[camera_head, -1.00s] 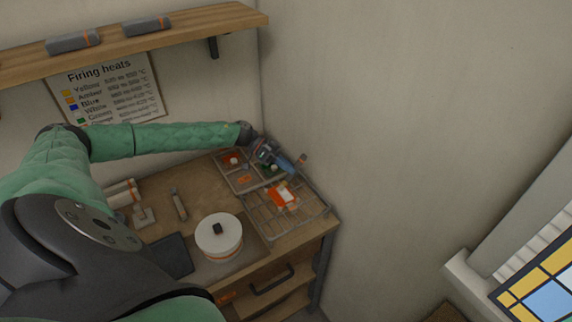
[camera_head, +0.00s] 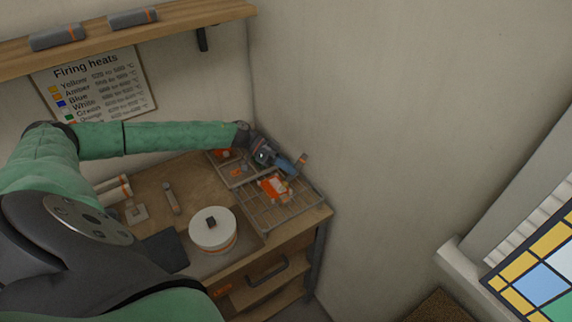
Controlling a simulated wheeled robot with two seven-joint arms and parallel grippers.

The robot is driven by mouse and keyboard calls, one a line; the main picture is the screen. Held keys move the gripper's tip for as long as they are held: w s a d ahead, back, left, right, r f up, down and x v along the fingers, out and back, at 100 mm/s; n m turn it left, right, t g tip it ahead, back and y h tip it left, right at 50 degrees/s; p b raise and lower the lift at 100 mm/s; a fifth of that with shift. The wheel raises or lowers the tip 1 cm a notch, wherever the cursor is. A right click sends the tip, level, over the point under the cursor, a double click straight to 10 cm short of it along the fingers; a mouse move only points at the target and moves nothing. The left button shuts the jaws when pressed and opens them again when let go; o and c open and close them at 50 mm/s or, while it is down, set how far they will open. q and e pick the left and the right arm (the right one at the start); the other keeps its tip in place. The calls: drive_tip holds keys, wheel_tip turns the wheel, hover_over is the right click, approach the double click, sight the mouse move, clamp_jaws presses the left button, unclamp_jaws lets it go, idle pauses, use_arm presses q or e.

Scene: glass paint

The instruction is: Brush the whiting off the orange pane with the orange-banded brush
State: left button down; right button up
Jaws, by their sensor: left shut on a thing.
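The orange pane (camera_head: 272,183) lies on the wire rack (camera_head: 288,211) at the right end of the bench. It looks mostly orange, with a small pale patch left of whiting near its right side. My left gripper (camera_head: 286,165) is just above and behind the pane, shut on the brush (camera_head: 303,159), whose brownish-orange end sticks out to the right. The brush's bristles are hidden or too small to make out, so I cannot tell whether they touch the pane. My right gripper is out of view.
A round white pot with a dark knob (camera_head: 213,230) stands in front of the rack. A scraper-like tool (camera_head: 171,198), pale rolls (camera_head: 113,190) and a dark slab (camera_head: 165,252) lie to the left. A wall rises close on the right.

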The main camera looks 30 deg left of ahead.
use_arm(q)
drive_tip(key=shift+w+a, duration=0.3)
drive_tip(key=shift+a, duration=0.4)
drive_tip(key=shift+w+a, duration=0.3)
drive_tip(key=shift+a, duration=0.4)
drive_tip(key=shift+w+a+f, duration=0.1)
drive_tip(key=shift+w+a, duration=0.2)
drive_tip(key=shift+a, duration=0.5)
drive_tip(key=shift+w+a, duration=0.3)
drive_tip(key=shift+a, duration=0.5)
drive_tip(key=shift+s+d, duration=0.3)
drive_tip(key=shift+d, duration=0.45)
drive_tip(key=shift+s+d, duration=0.3)
drive_tip(key=shift+d, duration=0.45)
drive_tip(key=shift+d, duration=0.1)
drive_tip(key=shift+s+d, duration=0.3)
drive_tip(key=shift+d, duration=0.4)
drive_tip(key=shift+s+d, duration=0.3)
drive_tip(key=shift+d, duration=0.4)
drive_tip(key=w+a+r, duration=0.1)
drive_tip(key=w+a, duration=0.1)
drive_tip(key=a, duration=0.4)
drive_tip(key=shift+w+r, duration=0.25)
drive_tip(key=shift+w, duration=0.05)
drive_tip(key=shift+d+f, duration=0.1)
drive_tip(key=shift+f, duration=0.3)
